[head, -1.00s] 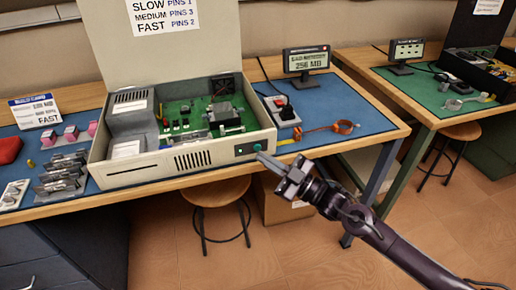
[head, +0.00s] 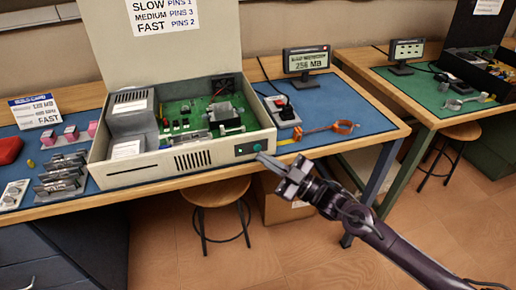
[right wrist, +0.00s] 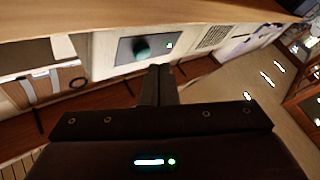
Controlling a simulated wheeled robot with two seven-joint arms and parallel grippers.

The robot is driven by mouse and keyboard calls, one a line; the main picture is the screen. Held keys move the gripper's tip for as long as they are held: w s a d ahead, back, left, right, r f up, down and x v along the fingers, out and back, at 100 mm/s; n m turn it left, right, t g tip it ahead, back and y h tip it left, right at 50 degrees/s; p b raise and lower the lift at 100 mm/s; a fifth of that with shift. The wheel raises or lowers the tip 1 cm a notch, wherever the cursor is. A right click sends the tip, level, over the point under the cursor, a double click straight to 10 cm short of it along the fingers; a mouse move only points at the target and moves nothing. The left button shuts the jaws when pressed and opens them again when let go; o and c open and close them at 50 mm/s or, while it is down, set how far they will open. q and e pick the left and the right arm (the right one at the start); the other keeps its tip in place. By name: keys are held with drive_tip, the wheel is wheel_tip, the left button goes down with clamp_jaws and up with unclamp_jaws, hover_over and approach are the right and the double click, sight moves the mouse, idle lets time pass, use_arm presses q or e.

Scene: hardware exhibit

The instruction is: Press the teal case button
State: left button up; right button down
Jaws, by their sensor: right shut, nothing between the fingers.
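The beige computer case (head: 150,170) stands open on the blue-topped bench. The round teal button (head: 257,147) sits on a dark panel at the right end of its front. The button also shows in the right wrist view (right wrist: 141,47), above and slightly left of my fingertips. My right gripper (head: 261,156) is shut and empty, its fingertips just in front of the panel and slightly below the button in the picture. It also shows in the right wrist view (right wrist: 160,70). I cannot tell the exact gap, but the button face is not covered. My left gripper is not in view.
A display reading 256 MB (head: 306,60) stands behind the case. A stool (head: 217,190) and a box (head: 285,208) are below. Free floor lies right of my arm.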

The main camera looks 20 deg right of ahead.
drive_tip(key=shift+w, duration=0.15)
drive_tip(key=shift+w, duration=0.25)
drive_tip(key=shift+w, duration=0.1)
idle(0.4)
drive_tip(key=shift+w+b, duration=0.35)
idle(0.3)
drive_tip(key=shift+s, duration=0.1)
drive_tip(key=shift+s+p, duration=0.6)
drive_tip(key=shift+s, duration=0.2)
